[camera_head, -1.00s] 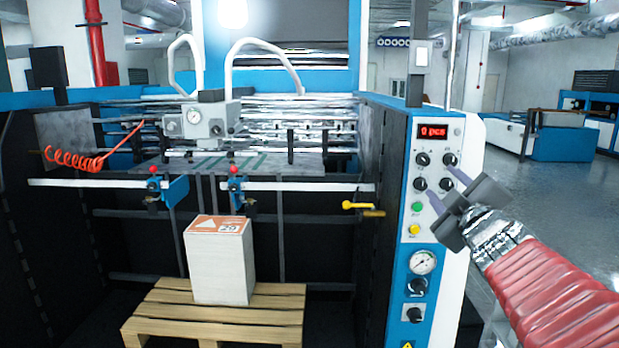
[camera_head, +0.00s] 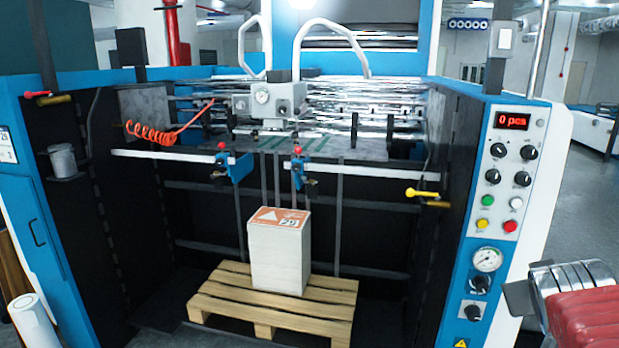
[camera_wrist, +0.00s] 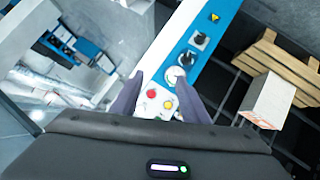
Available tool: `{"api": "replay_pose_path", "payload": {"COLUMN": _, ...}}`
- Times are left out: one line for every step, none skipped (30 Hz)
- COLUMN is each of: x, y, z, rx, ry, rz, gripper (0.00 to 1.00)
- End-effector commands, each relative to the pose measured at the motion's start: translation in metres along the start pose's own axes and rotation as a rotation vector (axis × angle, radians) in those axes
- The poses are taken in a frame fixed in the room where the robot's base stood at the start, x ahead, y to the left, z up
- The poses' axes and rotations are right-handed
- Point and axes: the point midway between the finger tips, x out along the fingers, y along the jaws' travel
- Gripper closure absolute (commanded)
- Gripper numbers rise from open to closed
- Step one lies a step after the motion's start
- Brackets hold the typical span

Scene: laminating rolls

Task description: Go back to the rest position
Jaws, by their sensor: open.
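My gripper (camera_wrist: 159,76) shows in the wrist view with its two dark fingers apart and nothing between them. In the head view only a grey part of it shows beside my red-sleeved arm at the lower right edge; its fingertips cannot be made out there. The blue and white control panel (camera_head: 505,178) of the machine stands left of and above it. In the wrist view the panel's red button (camera_wrist: 151,93), yellow button (camera_wrist: 168,104) and gauge (camera_wrist: 176,75) appear between or near the fingers. My gripper looks apart from the panel.
A paper stack (camera_head: 276,258) stands on a wooden pallet (camera_head: 322,316) inside the machine's open bay. A yellow-handled lever (camera_head: 422,193) sticks out left of the panel. A white roll (camera_head: 34,322) stands at lower left. Grey floor (camera_head: 570,215) is open at right.

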Motion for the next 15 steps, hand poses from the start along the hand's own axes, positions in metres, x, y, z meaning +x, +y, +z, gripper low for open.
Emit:
{"api": "replay_pose_path", "payload": {"x": -0.007, "y": -0.017, "z": 0.013, "rx": 0.029, "ry": -0.044, "rz": -0.033, "gripper": 0.59}}
{"api": "replay_pose_path", "payload": {"x": -0.011, "y": -0.026, "z": 0.022, "rx": 0.048, "ry": -0.075, "rz": -0.054, "gripper": 0.59}}
{"api": "replay_pose_path", "payload": {"x": -0.018, "y": -0.040, "z": 0.033, "rx": 0.071, "ry": -0.115, "rz": -0.083, "gripper": 0.59}}
{"api": "replay_pose_path", "payload": {"x": -0.023, "y": -0.051, "z": 0.041, "rx": 0.086, "ry": -0.145, "rz": -0.106, "gripper": 0.59}}
{"api": "replay_pose_path", "payload": {"x": -0.029, "y": -0.062, "z": 0.050, "rx": 0.100, "ry": -0.174, "rz": -0.130, "gripper": 0.59}}
{"api": "replay_pose_path", "payload": {"x": -0.037, "y": -0.078, "z": 0.060, "rx": 0.117, "ry": -0.213, "rz": -0.164, "gripper": 0.59}}
{"api": "replay_pose_path", "payload": {"x": -0.045, "y": -0.090, "z": 0.068, "rx": 0.129, "ry": -0.241, "rz": -0.191, "gripper": 0.59}}
{"api": "replay_pose_path", "payload": {"x": -0.052, "y": -0.102, "z": 0.076, "rx": 0.140, "ry": -0.269, "rz": -0.218, "gripper": 0.59}}
{"api": "replay_pose_path", "payload": {"x": -0.063, "y": -0.118, "z": 0.086, "rx": 0.150, "ry": -0.305, "rz": -0.256, "gripper": 0.59}}
{"api": "replay_pose_path", "payload": {"x": -0.072, "y": -0.130, "z": 0.093, "rx": 0.155, "ry": -0.329, "rz": -0.285, "gripper": 0.59}}
{"api": "replay_pose_path", "payload": {"x": -0.081, "y": -0.141, "z": 0.101, "rx": 0.158, "ry": -0.353, "rz": -0.314, "gripper": 0.59}}
{"api": "replay_pose_path", "payload": {"x": -0.092, "y": -0.155, "z": 0.108, "rx": 0.159, "ry": -0.378, "rz": -0.350, "gripper": 0.59}}
{"api": "replay_pose_path", "payload": {"x": -0.100, "y": -0.166, "z": 0.113, "rx": 0.158, "ry": -0.394, "rz": -0.376, "gripper": 0.59}}
{"api": "replay_pose_path", "payload": {"x": -0.109, "y": -0.175, "z": 0.118, "rx": 0.156, "ry": -0.409, "rz": -0.402, "gripper": 0.59}}
{"api": "replay_pose_path", "payload": {"x": -0.119, "y": -0.186, "z": 0.123, "rx": 0.149, "ry": -0.420, "rz": -0.434, "gripper": 0.59}}
